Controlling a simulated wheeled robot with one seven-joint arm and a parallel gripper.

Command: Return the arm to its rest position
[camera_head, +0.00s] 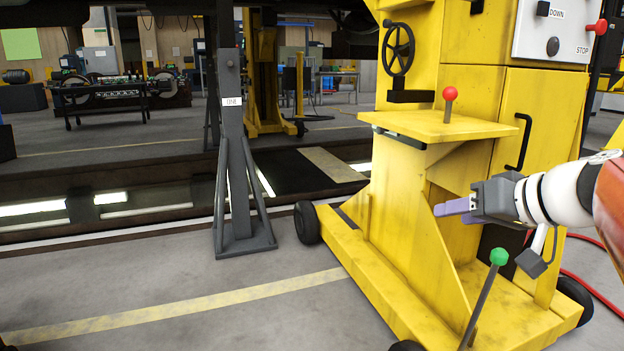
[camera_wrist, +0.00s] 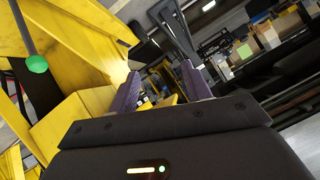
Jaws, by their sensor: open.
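My gripper (camera_head: 455,207) is at the right in the head view, in front of the yellow lifting jack's body. Its purple fingers point left and hold nothing. In the wrist view the two purple fingers of my gripper (camera_wrist: 160,92) stand apart with an open gap between them. My white and orange arm comes in from the right edge of the head view.
The yellow jack (camera_head: 405,215) has a red-knobbed lever (camera_head: 449,94), a green-knobbed lever (camera_head: 499,258), a handwheel (camera_head: 398,50) and a control panel (camera_head: 553,30). A grey stand (camera_head: 233,150) stands left of it. Red hose lies right. Floor at front left is clear.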

